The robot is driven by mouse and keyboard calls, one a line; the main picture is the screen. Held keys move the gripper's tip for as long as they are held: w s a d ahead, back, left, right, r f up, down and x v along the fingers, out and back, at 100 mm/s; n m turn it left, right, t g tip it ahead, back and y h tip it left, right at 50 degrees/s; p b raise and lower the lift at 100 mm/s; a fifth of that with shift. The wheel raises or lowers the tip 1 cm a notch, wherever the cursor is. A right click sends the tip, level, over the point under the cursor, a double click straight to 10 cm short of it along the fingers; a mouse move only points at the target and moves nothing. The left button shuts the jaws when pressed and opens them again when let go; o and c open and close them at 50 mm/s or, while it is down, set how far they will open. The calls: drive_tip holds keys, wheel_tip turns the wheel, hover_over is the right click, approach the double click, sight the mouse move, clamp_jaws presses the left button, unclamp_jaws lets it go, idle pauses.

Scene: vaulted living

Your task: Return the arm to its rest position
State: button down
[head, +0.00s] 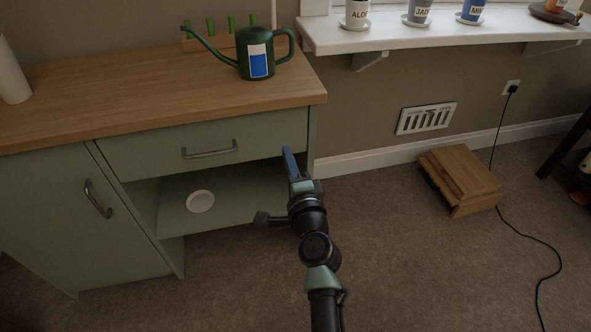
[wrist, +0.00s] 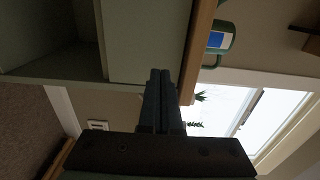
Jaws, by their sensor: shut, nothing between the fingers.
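My gripper (head: 289,160) is in front of the right end of the green cabinet (head: 130,240) in the head view. My arm reaches up to it from the bottom of the picture. In the wrist view, my gripper (wrist: 160,80) has its two dark fingers side by side, closed, with nothing between them. The wrist view looks sideways past the cabinet's wooden top edge (wrist: 198,50) towards a window. I cannot tell how far the fingertips are from the cabinet.
A green watering can (head: 257,60) stands on the wooden counter (head: 120,95). A white dish (head: 200,201) lies in the open compartment below the drawer (head: 215,140). Potted cups line the windowsill (head: 440,33). A wooden step (head: 460,178) and a black cable (head: 550,245) are on the carpet.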

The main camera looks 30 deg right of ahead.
drive_tip(key=shift+v, duration=2.25)
drive_tip(key=w+a+r+n+t+y, duration=0.15)
drive_tip(key=a+r+n, duration=0.3)
drive_tip(key=r, duration=0.45)
drive_tip(key=a+r+n+t+y, duration=0.2)
drive_tip(key=a+r+n, duration=0.25)
drive_tip(key=r, duration=0.45)
drive_tip(key=w+a+r+n+t+y, duration=0.1)
drive_tip(key=a+r+n, duration=0.3)
drive_tip(key=r, duration=0.5)
drive_tip(key=s+a+r+n+t+p, duration=0.1)
drive_tip(key=s+a+r+n+t, duration=0.2)
drive_tip(key=s+r, duration=0.45)
drive_tip(key=s+a+r+n+t+p, duration=0.15)
drive_tip(key=s+a+r, duration=0.25)
drive_tip(key=r, duration=0.6)
drive_tip(key=s+a+r+n+t, duration=0.1)
drive_tip(key=s+a+r+n, duration=0.4)
drive_tip(key=r, duration=0.4)
wheel_tip(320, 180, up, 30)
drive_tip(key=d+m+p, duration=0.1)
drive_tip(key=p, duration=2.9)
drive_tip(key=shift+s+d+f, duration=0.2)
drive_tip(key=shift+s+d, duration=0.05)
drive_tip(key=shift+d+y, duration=0.1)
drive_tip(key=shift+y, duration=0.15)
